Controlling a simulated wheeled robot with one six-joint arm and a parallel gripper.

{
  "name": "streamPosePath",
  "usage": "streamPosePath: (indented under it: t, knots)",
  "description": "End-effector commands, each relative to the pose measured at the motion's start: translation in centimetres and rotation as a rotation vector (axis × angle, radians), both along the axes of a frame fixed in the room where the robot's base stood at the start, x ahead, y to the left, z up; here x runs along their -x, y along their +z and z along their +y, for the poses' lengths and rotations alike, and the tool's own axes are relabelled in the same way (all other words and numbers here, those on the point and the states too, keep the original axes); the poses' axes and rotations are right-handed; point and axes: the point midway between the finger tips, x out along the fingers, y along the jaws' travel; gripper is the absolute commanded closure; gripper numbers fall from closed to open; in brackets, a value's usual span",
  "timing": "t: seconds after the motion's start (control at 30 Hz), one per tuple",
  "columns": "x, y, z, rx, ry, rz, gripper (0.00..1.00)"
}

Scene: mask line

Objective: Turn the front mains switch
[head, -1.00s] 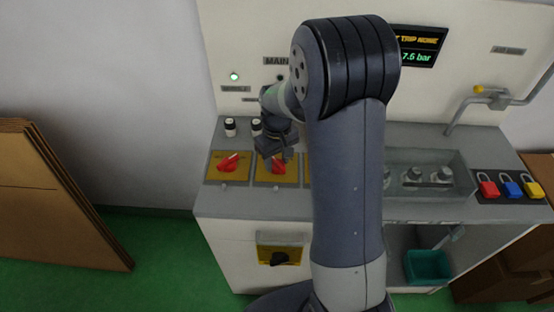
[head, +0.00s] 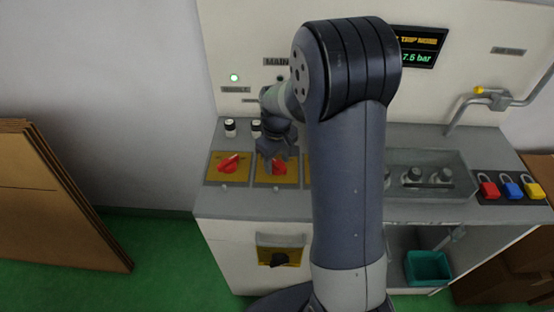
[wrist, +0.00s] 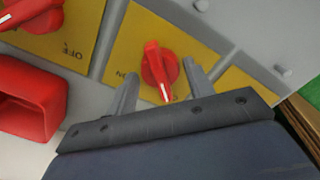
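In the head view, a black rotary handle (head: 283,259) sits on a yellow plate on the cabinet's front face. Red rotary switches on yellow plates line the worktop: one at the left (head: 228,163), and a second red switch (head: 279,168) under my gripper (head: 277,156). I cannot tell which one is the front mains switch. In the wrist view, my gripper (wrist: 160,76) is open, with one finger on each side of a red switch knob (wrist: 158,66). I cannot tell whether the fingers touch it. My arm hides the worktop further right.
Another red switch (wrist: 38,12) and a hollow red object (wrist: 28,98) are close by in the wrist view. Black-and-white knobs (head: 230,128) stand behind the plates. Padlocks (head: 511,188) lie at the right; a teal bin (head: 428,268) is below. Cardboard (head: 55,200) leans at left.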

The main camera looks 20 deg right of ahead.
Motion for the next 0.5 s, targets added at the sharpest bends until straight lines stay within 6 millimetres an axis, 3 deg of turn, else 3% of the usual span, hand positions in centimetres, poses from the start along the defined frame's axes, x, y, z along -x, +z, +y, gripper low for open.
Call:
streamPosePath:
  t: [0.17,0.5]
  knots:
    - [0.01,-0.01,0.0,0.0,-0.001,0.0,0.36]
    - [-0.08,0.87,0.01,-0.001,-0.002,-0.003,0.36]
